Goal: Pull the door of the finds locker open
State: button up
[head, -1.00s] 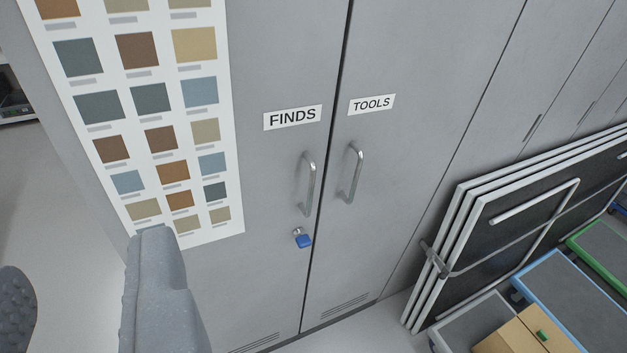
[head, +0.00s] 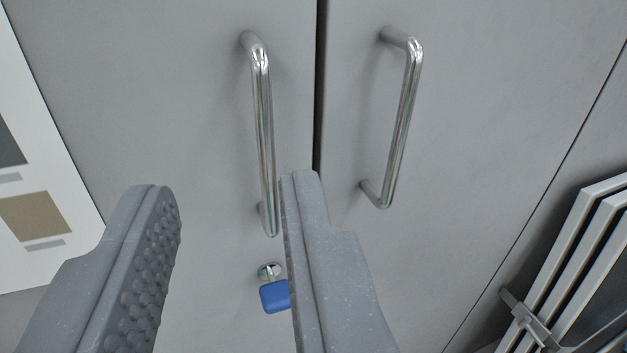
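The left locker door (head: 180,90) is shut. It carried the FINDS label in the earlier frame; the label is out of view now. Its upright chrome bar handle (head: 262,120) stands near the door's right edge. Below it is a lock with a blue-headed key (head: 274,296), partly hidden by a finger. My gripper (head: 230,185) is open and empty. I cannot tell whether the right finger touches the handle.
The neighbouring door (head: 480,130), labelled TOOLS earlier, has a similar chrome handle (head: 405,120) close to the right. A colour chart (head: 40,200) hangs at the left. Pale-framed panels (head: 570,270) lean at the lower right.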

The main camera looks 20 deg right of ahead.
aim_at(264, 126)
jog(key=shift+w+d+f, duration=0.45)
jog(key=shift+w+d, duration=0.1)
jog(key=shift+w, duration=1.7)
jog(key=shift+w+d+f, duration=0.5)
jog(key=shift+w+d, duration=0.05)
jog(key=shift+w, duration=1.65)
jog(key=shift+w+d+f, duration=0.45)
jog(key=shift+w+d, duration=0.1)
jog(key=shift+w, duration=1.7)
